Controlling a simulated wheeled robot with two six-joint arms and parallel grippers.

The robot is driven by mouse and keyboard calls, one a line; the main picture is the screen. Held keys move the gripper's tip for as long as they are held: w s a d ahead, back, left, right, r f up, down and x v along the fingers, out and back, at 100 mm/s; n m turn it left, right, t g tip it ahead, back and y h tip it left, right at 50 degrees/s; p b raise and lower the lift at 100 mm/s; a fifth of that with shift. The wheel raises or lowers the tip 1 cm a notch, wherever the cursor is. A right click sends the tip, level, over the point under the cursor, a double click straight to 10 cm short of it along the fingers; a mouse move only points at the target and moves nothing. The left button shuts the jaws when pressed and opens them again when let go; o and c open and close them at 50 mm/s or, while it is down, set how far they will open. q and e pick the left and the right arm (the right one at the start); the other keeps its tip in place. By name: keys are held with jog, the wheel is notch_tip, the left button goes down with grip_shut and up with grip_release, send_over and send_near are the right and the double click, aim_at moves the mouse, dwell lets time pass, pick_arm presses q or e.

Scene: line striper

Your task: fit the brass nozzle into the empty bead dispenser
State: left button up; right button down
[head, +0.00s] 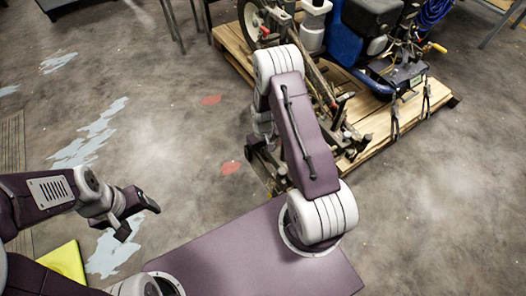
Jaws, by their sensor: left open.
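The line striper (372,40), with blue and black parts, stands on a wooden pallet (432,98) at the upper right. I cannot make out the brass nozzle or the empty bead dispenser; my right arm covers part of the machine's near left side. My left gripper (139,220) is open, with nothing seen between its fingers, above the floor at the left, well apart from the machine. My right arm reaches up the middle and folds down beside the machine's left side. Its gripper is hidden behind the arm and cannot be made out.
Dark metal stand legs (176,25) are at the top left. A yellow object (64,262) lies at the lower left. Straps (426,97) hang at the pallet's near side. The concrete floor is clear at the right and between my left gripper and the machine.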

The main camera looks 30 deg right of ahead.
dwell(0.3)
pick_arm(q)
jog(key=shift+r+p, duration=0.45)
dwell(2.2)
jog(key=shift+r+p, duration=0.45)
jog(key=shift+r, duration=0.1)
dwell(2.0)
jog(key=shift+r+p, duration=0.3)
jog(key=shift+p, duration=0.1)
jog(key=shift+r, duration=0.15)
dwell(0.7)
jog(key=shift+f, duration=0.25)
dwell(0.5)
jog(key=shift+r, duration=0.15)
dwell(0.3)
